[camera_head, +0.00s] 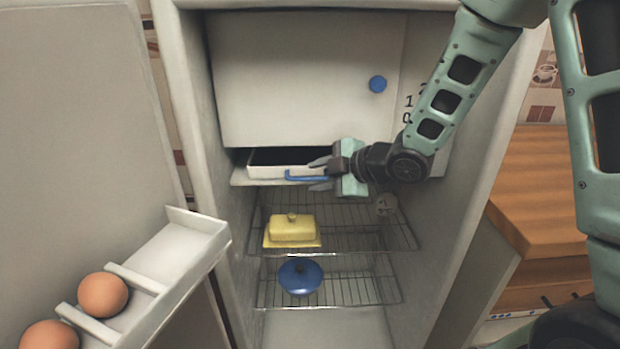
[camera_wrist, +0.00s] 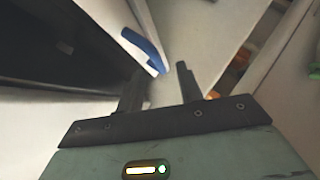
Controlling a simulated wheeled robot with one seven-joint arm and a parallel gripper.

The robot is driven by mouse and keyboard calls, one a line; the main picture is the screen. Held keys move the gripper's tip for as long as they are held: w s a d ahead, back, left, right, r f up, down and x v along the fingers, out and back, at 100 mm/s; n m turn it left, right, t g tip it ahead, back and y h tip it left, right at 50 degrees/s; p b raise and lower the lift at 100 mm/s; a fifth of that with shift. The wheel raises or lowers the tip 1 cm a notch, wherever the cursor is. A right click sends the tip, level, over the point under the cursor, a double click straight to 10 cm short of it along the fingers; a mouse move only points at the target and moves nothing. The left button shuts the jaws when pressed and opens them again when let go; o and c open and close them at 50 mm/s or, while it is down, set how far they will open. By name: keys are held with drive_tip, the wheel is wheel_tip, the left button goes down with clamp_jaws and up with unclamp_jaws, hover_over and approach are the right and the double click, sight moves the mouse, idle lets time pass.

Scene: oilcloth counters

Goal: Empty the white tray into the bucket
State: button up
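The white tray (camera_head: 265,171) sits in the slot under the closed upper compartment of the open fridge. A blue handle (camera_head: 296,177) is on its front. My gripper (camera_head: 319,174) is at the right end of this handle, with its fingers apart, one above and one below the handle's level. In the wrist view the blue handle (camera_wrist: 146,50) shows just beyond the open fingertips (camera_wrist: 160,78); I cannot tell whether they touch it. The tray's inside is dark and its contents cannot be made out. No bucket is in view.
A compartment door with a blue knob (camera_head: 377,84) is above the tray. A yellow butter dish (camera_head: 292,230) and a blue lidded pot (camera_head: 300,277) stand on wire shelves below. Eggs (camera_head: 103,294) sit in the open door's rack. A wooden counter (camera_head: 550,190) is at right.

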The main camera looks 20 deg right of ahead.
sight(307, 178)
drive_tip(key=shift+x, duration=1.55)
clamp_jaws()
drive_tip(key=s+a+b, duration=0.2)
drive_tip(key=s+b, duration=0.3)
drive_tip(key=s, duration=0.3)
drive_tip(key=shift+s+a, duration=0.3)
drive_tip(key=shift+a, duration=0.05)
